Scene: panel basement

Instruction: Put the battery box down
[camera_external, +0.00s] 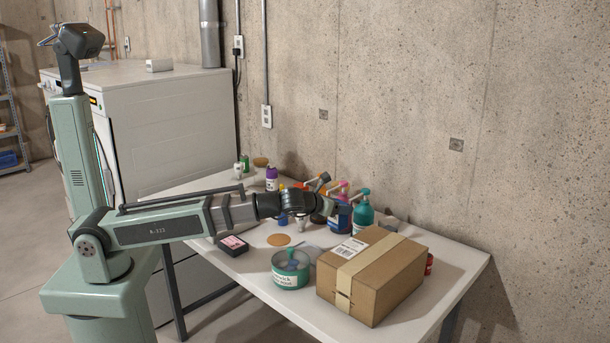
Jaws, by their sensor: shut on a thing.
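My gripper (329,207) is at the end of the outstretched arm, above the middle of the white table (206,187), close to the spray bottles. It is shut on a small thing. That thing is hidden or too small to make out, so I cannot tell from this view whether it is the battery box. A flat dark box with a pink and white label (233,245) lies on the table below my forearm, well left of the gripper and apart from it. I cannot tell what that box is.
A taped cardboard box (398,271) fills the front right of the table. A green tin (290,272) stands left of it. A teal spray bottle (363,217) and other bottles crowd behind the gripper. A tan disc (278,240) lies near clear tabletop. A concrete wall (420,90) rises behind.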

